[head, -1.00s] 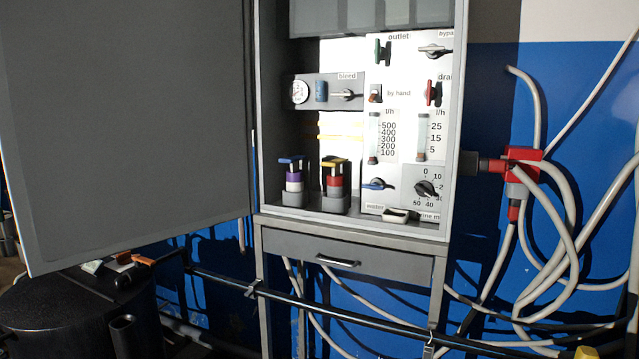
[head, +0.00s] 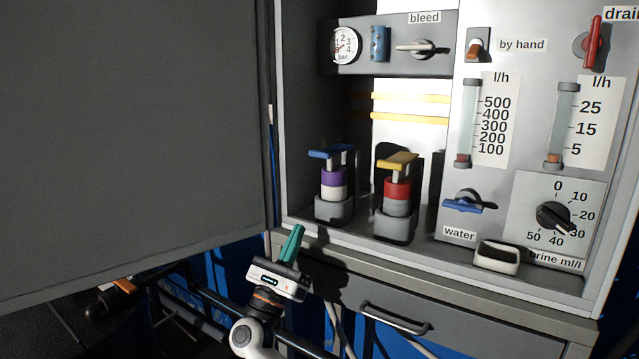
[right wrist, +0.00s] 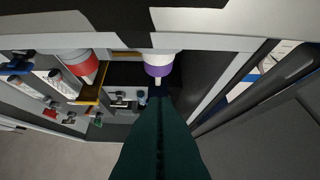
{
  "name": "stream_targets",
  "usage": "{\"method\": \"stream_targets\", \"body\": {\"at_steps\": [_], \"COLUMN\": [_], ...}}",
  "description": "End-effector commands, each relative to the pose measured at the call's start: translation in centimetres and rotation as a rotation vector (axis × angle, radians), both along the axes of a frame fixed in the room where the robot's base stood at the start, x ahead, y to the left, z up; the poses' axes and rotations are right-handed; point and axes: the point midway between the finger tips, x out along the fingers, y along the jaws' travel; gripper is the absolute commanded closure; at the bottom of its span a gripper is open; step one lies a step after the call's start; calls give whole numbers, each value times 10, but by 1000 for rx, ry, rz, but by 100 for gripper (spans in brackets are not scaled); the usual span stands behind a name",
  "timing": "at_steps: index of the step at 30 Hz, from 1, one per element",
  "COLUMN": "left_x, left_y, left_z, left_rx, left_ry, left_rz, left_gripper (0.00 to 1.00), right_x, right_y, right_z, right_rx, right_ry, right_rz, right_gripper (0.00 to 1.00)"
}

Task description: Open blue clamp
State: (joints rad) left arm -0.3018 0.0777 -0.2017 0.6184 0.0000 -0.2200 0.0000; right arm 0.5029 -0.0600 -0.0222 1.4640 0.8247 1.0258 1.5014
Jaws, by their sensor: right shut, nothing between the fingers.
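The blue clamp (head: 332,152) is a flat blue lever on top of a purple and white cylinder (head: 334,183), which sits in a grey cup on the cabinet floor. My right gripper (head: 294,238) has teal fingers, shut and empty. It points up just below and left of the cabinet's lower front edge, apart from the clamp. In the right wrist view, which is upside down, the shut fingers (right wrist: 160,108) point toward the purple and white cylinder (right wrist: 158,64); their tips partly hide the dark blue clamp (right wrist: 158,91). My left gripper does not show.
A yellow clamp (head: 397,160) on a red cylinder stands close to the right. A blue water valve (head: 463,205) and a white dish (head: 497,257) are further right. The grey open door (head: 130,140) fills the left. A drawer handle (head: 395,319) protrudes below.

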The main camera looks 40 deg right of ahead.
Motion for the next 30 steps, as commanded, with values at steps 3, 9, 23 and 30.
{"method": "stream_targets", "body": {"at_steps": [3, 9, 23, 30], "left_x": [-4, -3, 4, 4], "left_y": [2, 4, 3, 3], "left_z": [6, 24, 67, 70], "left_rx": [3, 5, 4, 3], "left_ry": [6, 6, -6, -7], "left_rz": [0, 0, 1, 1], "left_gripper": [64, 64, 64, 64], "right_x": [-1, 9, 24, 24], "right_y": [-9, -32, -67, -67], "right_z": [14, 42, 107, 114], "right_rx": [18, 14, 14, 13], "right_ry": [-33, -29, -24, -22], "right_rz": [4, 2, 4, 3], "right_gripper": [100, 100, 100, 100]}}
